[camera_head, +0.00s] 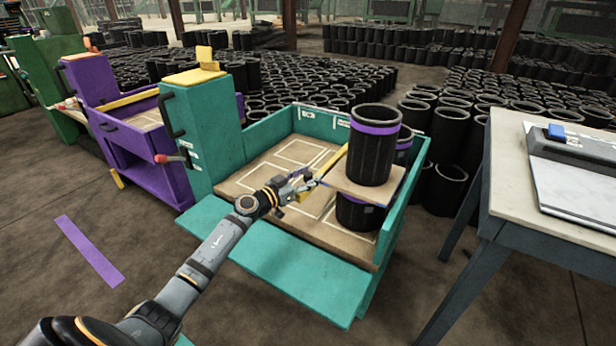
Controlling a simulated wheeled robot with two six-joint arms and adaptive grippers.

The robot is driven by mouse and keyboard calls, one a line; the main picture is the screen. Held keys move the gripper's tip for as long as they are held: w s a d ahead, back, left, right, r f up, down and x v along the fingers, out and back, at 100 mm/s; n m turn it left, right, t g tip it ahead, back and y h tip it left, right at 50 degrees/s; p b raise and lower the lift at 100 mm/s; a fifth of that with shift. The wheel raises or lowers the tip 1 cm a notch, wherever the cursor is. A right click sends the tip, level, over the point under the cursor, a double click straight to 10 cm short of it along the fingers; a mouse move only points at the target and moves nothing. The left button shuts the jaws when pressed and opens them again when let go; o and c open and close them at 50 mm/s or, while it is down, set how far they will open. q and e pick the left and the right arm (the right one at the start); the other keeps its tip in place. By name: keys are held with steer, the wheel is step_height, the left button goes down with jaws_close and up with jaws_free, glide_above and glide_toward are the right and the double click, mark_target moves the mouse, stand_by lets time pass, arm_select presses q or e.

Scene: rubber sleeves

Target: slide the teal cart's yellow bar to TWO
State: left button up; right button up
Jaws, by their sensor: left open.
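The teal cart (214,122) stands in the middle with its front flap folded down. Its yellow bar (333,162) runs diagonally across the bed, beside the stacked sleeves. My left gripper (312,184) is open over the bed at the near end of the bar; whether it touches the bar is too small to tell. White labels show on the back wall, too small to read. A black sleeve with a purple band (372,150) stands on a brown board (343,184), with another black sleeve (356,214) below it. My right gripper is not in view.
A purple cart (125,140) and a green cart (47,75) stand to the left. A grey table (505,170) with a blue-topped device (557,132) is at the right. Many black sleeves fill the floor behind. A purple strip (88,250) lies on the open floor at left.

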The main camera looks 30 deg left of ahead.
arm_select(q)
steer(key=shift+v, duration=3.75)
